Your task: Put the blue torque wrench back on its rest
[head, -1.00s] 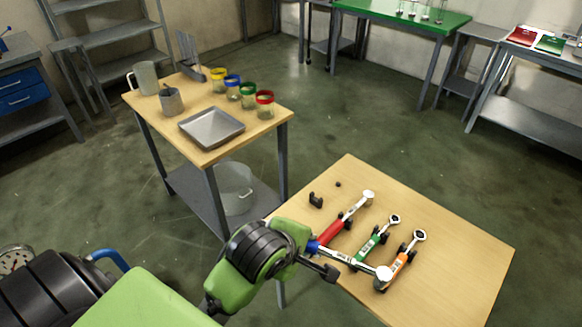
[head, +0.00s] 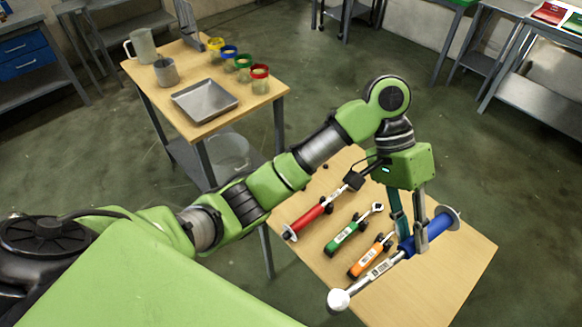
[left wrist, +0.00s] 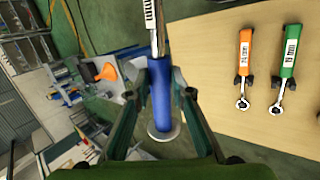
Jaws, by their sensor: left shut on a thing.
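The blue torque wrench (head: 432,230) is in my left gripper (head: 415,243), which is shut around its blue handle. The wrench is held over the right part of the near wooden table. Its silver shaft runs down-left in the head view, ending in a round pale head (head: 338,300). In the left wrist view the blue handle (left wrist: 160,100) sits between the fingers (left wrist: 160,85), its shaft pointing up the picture. The dark empty rest is hidden behind my left arm; only a small dark piece (head: 325,166) shows. My right gripper is out of view.
Red (head: 306,219), green (head: 343,236) and orange (head: 368,258) wrenches lie on dark rests on the near table (head: 455,290), left of the held wrench. A second table holds a metal tray (head: 204,98), lidded jars and mugs. The near table's right side is bare.

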